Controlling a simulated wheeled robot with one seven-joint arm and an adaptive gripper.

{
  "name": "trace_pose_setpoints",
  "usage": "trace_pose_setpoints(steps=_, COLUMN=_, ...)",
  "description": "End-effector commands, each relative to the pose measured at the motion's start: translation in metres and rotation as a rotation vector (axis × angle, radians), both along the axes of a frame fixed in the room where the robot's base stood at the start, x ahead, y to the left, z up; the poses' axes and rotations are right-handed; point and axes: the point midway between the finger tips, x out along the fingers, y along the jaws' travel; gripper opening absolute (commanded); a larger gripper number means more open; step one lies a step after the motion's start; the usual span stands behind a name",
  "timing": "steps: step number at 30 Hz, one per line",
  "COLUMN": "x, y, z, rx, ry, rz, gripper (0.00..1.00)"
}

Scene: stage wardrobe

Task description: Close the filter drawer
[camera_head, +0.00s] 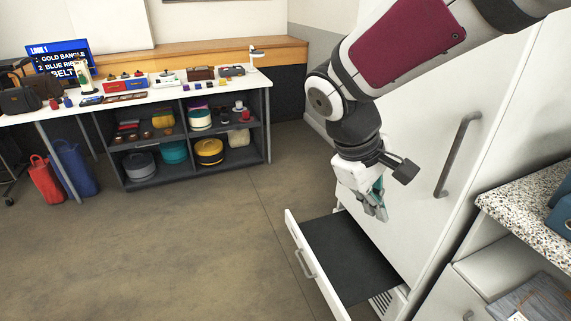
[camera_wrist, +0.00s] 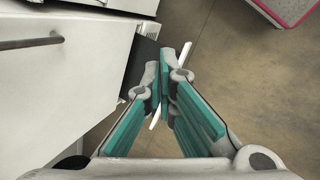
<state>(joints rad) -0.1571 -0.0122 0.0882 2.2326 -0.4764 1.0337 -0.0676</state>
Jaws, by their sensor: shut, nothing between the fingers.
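The open drawer (camera_head: 340,258) juts out low from the tall white cabinet. It has a white front (camera_head: 300,262) with a grey bar handle (camera_head: 305,264) and a dark, empty-looking floor. My gripper (camera_head: 377,208) is shut and empty, above the drawer's right rear part, apart from it as far as I can tell. In the wrist view my gripper's teal fingers (camera_wrist: 168,78) meet at their tips. Part of the dark drawer floor (camera_wrist: 142,62) shows behind them; the white drawer front (camera_wrist: 183,58) is mostly hidden by the fingers.
The tall cabinet door (camera_head: 480,130) with its long handle (camera_head: 458,155) stands beside my arm. A speckled counter (camera_head: 510,215) is at the right. A table (camera_head: 180,92) with accessories and shelves of hat boxes is at the back left. The floor (camera_head: 200,250) left of the drawer is clear.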

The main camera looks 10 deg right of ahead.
Motion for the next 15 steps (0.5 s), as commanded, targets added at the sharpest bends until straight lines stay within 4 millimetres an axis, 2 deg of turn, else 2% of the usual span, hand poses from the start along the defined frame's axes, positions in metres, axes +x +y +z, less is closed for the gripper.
trace_pose_setpoints(steps=1, x=0.017, y=0.004, z=-0.026, rx=-0.031, ry=0.039, rz=0.047, gripper=0.0)
trace_pose_setpoints(steps=6, x=0.065, y=0.018, z=-0.091, rx=-0.138, ry=0.142, rz=0.205, gripper=0.0)
trace_pose_setpoints(steps=11, x=0.104, y=0.036, z=-0.161, rx=-0.225, ry=0.235, rz=0.36, gripper=0.0)
trace_pose_setpoints(steps=15, x=0.131, y=0.054, z=-0.23, rx=-0.296, ry=0.312, rz=0.497, gripper=0.0)
